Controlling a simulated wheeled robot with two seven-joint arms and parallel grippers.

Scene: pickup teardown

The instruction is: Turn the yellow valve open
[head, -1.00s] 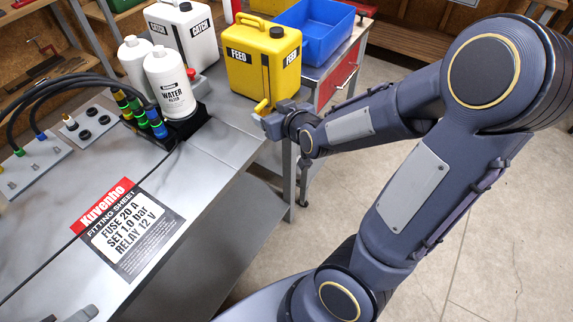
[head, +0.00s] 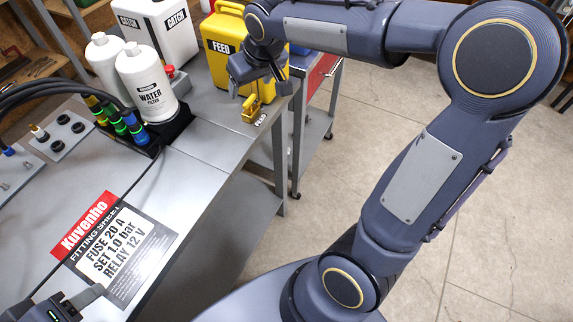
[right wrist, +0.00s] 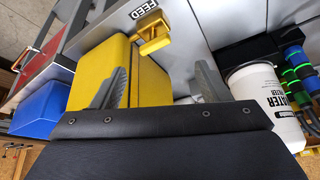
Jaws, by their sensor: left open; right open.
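The yellow valve (head: 251,108) sits on the grey bench edge by a small FEED label, in front of the yellow FEED can (head: 222,62). In the right wrist view the valve (right wrist: 152,36) shows just beyond the fingers, with the yellow can (right wrist: 140,80) behind and between them. My right gripper (head: 258,84) is open and empty, above the valve and close to the can; its two grey fingers (right wrist: 160,85) are spread wide. I see no contact with the valve. My left gripper (head: 58,302) is open, low at the left, partly cut off by the frame.
The water filter (head: 146,85) stands in a black holder beside coloured hose fittings (head: 122,120). A white CATCH can (head: 160,30) is behind. A fitting sheet (head: 115,250) lies on the bench (head: 195,185). A blue bin (right wrist: 40,112) is beside the yellow can.

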